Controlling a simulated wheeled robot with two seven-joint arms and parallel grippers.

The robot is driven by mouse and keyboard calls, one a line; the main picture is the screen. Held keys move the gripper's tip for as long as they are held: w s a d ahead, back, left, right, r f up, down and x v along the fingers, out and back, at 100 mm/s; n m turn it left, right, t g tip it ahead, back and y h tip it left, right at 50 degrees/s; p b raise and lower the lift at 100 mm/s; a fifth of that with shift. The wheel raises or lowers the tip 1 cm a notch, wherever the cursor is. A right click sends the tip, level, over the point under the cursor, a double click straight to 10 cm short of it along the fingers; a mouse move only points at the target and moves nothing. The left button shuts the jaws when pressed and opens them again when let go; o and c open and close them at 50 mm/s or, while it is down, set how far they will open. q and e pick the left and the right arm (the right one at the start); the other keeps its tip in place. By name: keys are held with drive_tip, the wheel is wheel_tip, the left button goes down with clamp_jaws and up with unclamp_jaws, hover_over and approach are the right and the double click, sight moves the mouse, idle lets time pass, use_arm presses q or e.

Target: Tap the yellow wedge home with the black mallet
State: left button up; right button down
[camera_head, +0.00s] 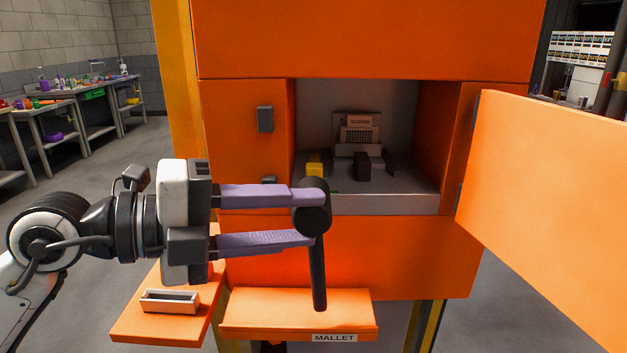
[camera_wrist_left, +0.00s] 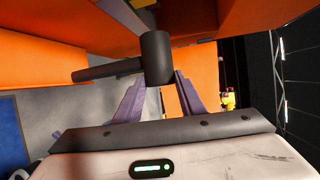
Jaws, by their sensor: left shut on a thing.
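The black mallet (camera_head: 318,262) is held at the fingertips of my left gripper (camera_head: 316,215), which is shut on it. Its thick head is at the upper finger and its handle hangs nearly straight down. In the left wrist view, the mallet head (camera_wrist_left: 157,57) shows beyond the fingers of my left gripper (camera_wrist_left: 153,92), with the handle pointing left. The yellow wedge (camera_head: 315,169) sits inside the orange machine's open bay, near its left side. In the head view it appears just above the mallet head; its lower part is partly hidden by the upper finger. My right gripper is out of view.
The orange machine (camera_head: 350,255) surrounds the grey bay (camera_head: 400,202), which holds dark blocks (camera_head: 361,166). Its orange door (camera_head: 550,190) stands open at right. Below is a bare orange shelf (camera_head: 290,308) labelled MALLET. A side shelf carries a small tray (camera_head: 170,301).

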use_arm(q)
drive_tip(key=shift+w, duration=0.2)
drive_tip(key=s, duration=0.5)
drive_tip(key=shift+p, duration=0.35)
